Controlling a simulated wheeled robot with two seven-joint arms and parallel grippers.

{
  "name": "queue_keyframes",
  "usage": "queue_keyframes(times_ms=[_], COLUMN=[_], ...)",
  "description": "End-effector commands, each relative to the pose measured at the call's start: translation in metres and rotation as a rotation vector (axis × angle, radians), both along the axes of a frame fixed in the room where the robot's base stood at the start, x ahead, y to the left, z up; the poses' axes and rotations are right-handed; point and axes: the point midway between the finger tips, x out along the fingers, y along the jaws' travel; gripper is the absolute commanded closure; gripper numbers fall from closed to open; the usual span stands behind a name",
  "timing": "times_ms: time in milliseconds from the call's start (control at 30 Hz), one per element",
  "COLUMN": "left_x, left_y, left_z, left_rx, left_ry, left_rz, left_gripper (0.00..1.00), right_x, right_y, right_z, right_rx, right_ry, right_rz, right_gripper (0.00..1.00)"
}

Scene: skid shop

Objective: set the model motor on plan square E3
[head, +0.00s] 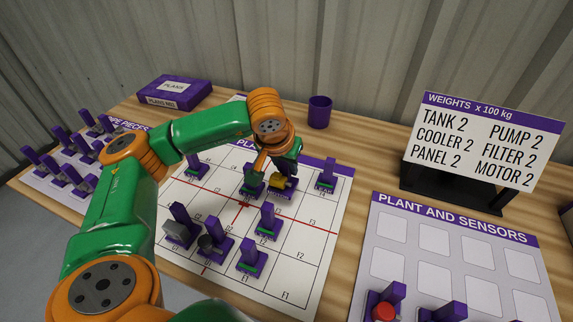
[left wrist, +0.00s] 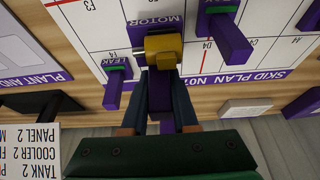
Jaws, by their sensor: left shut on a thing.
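The model motor (head: 283,182) is a yellow cylinder on a purple base with a label and a purple post. My left gripper (head: 284,150) is shut on its post, over the back row of the plan sheet (head: 310,262). In the left wrist view, the yellow motor (left wrist: 163,48) and its MOTOR label show in front of the fingers (left wrist: 160,115), between two leak pieces. I cannot tell whether its base touches the sheet. Square E3 (head: 279,212) is in the row in front of the motor, partly hidden by a purple-posted piece (head: 267,222). My right gripper is not in view.
More posted pieces stand close by at the motor's left (head: 253,185) and right (head: 326,177). Others stand nearer the front (head: 252,257). A purple cup (head: 319,112), a plans box (head: 174,92) and the weights sign (head: 478,145) stand behind. Squares at the sheet's right look clear.

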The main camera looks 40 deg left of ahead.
Motion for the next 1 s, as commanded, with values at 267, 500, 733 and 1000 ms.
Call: queue_keyframes(times_ms=[267, 500, 733, 1000], left_x=[0.0, 0.0, 0.0, 0.0], left_y=[0.0, -0.001, -0.001, -0.001], left_z=[-0.015, -0.032, -0.035, -0.035], left_rx=[0.0, 0.0, 0.0, 0.0], left_ry=[0.0, 0.0, -0.001, 0.0], left_rz=[0.0, 0.0, 0.0, 0.001], left_gripper=[1.0, 1.0, 1.0, 1.0], right_x=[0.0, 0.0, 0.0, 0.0], right_y=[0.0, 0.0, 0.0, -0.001], right_z=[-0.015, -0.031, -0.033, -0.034], right_rx=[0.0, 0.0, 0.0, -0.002], right_ry=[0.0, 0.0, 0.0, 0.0], right_rz=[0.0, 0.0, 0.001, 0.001], right_gripper=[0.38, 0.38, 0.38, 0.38])
